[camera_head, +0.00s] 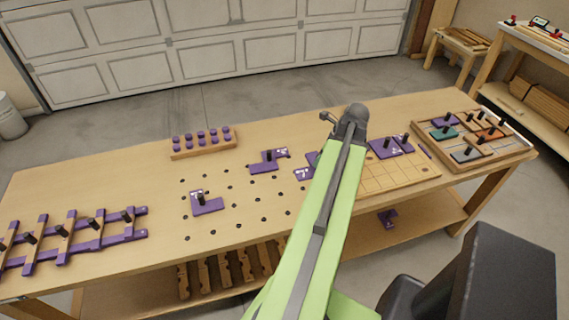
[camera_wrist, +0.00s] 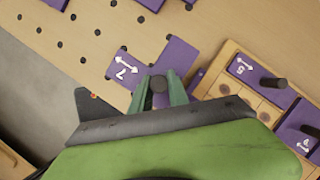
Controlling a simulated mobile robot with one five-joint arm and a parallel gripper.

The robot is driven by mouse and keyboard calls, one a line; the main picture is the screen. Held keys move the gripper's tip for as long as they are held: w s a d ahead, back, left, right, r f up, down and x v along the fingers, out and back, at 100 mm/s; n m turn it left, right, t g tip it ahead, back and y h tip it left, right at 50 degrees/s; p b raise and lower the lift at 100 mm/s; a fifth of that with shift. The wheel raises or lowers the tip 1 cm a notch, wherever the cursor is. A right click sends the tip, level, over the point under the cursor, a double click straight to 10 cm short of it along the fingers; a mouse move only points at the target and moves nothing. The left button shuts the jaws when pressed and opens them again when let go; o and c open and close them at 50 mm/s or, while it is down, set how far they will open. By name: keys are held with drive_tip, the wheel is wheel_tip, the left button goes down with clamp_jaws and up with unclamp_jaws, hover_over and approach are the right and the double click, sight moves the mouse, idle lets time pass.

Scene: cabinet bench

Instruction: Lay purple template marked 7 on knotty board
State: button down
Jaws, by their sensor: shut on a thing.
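The purple template marked 7 (camera_wrist: 124,70) is an angular flat piece with a white double arrow and a dark knob. My gripper (camera_wrist: 160,90) is shut on its knob in the wrist view. In the head view the template (camera_head: 303,174) shows only in part beside my arm, which hides my gripper. I cannot tell whether it touches the bench. The knotty board (camera_head: 405,178) is pale wood with grid lines and lies to the right; its edge shows in the wrist view (camera_wrist: 222,62). A purple template marked 5 (camera_wrist: 243,68) and another purple template (camera_wrist: 298,138) lie on it.
More purple templates (camera_head: 208,206) lie on the bench's pegholes at left and middle. A rack of purple pegs (camera_head: 204,146) stands behind. A purple slatted frame (camera_head: 68,240) is at far left. A tray (camera_head: 508,146) of coloured knobbed pieces is right of the board. The board's front part is bare.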

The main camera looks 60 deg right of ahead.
drive_tip(key=w+f+b, duration=0.2)
drive_tip(key=w, duration=0.1)
drive_tip(key=w+f+b, duration=0.2)
drive_tip(key=w, duration=0.2)
drive_tip(key=w+f+b, duration=0.2)
drive_tip(key=w+f, duration=0.1)
drive_tip(key=w, duration=0.1)
drive_tip(key=shift+b, duration=0.4)
drive_tip(key=shift+w, duration=0.3)
wheel_tip(320, 180, down, 4)
drive_tip(key=b, duration=0.4)
drive_tip(key=shift+f, duration=0.15)
drive_tip(key=shift+r, duration=0.2)
drive_tip(key=shift+f, duration=0.15)
drive_tip(key=c, duration=1.7)
unclamp_jaws()
drive_tip(key=shift+f, duration=0.1)
drive_tip(key=o, duration=0.4)
drive_tip(key=shift+r, duration=0.2)
